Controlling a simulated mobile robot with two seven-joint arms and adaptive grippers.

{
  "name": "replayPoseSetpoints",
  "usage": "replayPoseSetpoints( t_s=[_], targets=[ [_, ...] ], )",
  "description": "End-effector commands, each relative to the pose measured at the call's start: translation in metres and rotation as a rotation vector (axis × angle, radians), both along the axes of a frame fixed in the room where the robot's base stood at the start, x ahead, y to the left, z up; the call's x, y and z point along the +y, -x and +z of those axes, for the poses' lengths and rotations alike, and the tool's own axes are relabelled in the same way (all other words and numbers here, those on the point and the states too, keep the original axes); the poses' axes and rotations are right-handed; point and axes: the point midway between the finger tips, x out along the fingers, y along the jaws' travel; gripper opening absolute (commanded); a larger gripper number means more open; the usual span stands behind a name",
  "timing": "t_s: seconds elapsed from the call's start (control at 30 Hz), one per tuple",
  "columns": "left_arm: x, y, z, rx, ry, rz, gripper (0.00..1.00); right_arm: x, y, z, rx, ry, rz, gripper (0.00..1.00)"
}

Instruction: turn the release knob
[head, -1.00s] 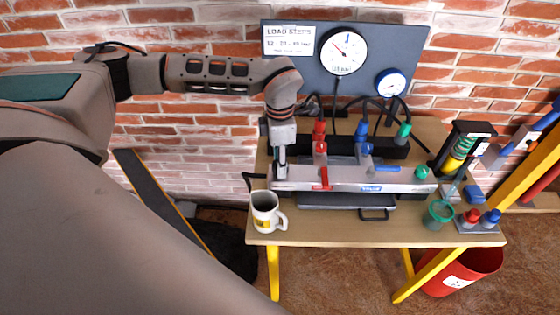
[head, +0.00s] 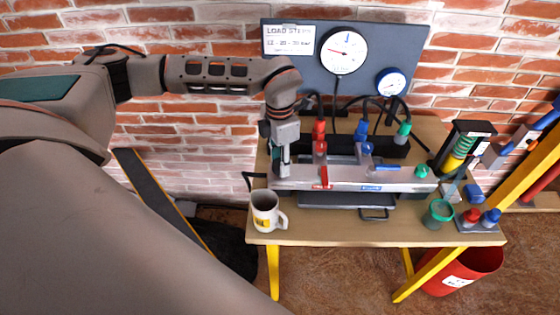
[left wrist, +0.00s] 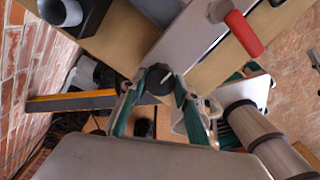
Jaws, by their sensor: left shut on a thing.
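The release knob (left wrist: 159,79) is a dark round knob with a pale mark, at the near left end of a grey metal rail (head: 345,184). It shows in the left wrist view and is hidden behind my gripper in the head view. My left gripper (head: 281,174) points down at the rail's left end. In the left wrist view its teal fingers (left wrist: 157,90) are shut on the knob from both sides. A red lever (head: 324,176) stands on the rail just right of the gripper. My right gripper is out of view.
A white mug (head: 265,211) stands close in front of the gripper on the wooden bench. Red (head: 319,140) and blue (head: 362,138) fittings with hoses stand behind the rail. A large gauge (head: 344,51) hangs on the back panel. A green cup (head: 438,213) stands at right.

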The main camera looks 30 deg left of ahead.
Motion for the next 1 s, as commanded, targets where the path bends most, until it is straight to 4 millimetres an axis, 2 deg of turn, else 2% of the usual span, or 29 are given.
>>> replayPoseSetpoints(
  t_s=[0.07,0.1,0.13,0.57,0.67,1.0],
  targets=[
    [0.000,0.000,0.000,0.001,-0.001,0.003,0.10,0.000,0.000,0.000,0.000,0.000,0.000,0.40],
    [0.000,0.000,0.000,0.001,-0.001,0.002,0.42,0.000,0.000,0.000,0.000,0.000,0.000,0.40],
    [0.000,0.000,0.000,0.001,-0.001,0.002,0.48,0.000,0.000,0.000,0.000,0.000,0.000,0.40],
    [0.000,-0.001,0.006,-0.001,0.001,0.000,0.48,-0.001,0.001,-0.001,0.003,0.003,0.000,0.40],
    [0.000,-0.001,0.018,-0.003,0.001,0.000,0.48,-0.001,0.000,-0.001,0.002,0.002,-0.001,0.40],
    [0.001,-0.002,0.086,-0.004,0.000,0.001,0.48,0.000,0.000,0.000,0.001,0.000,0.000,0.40]
  ],
)
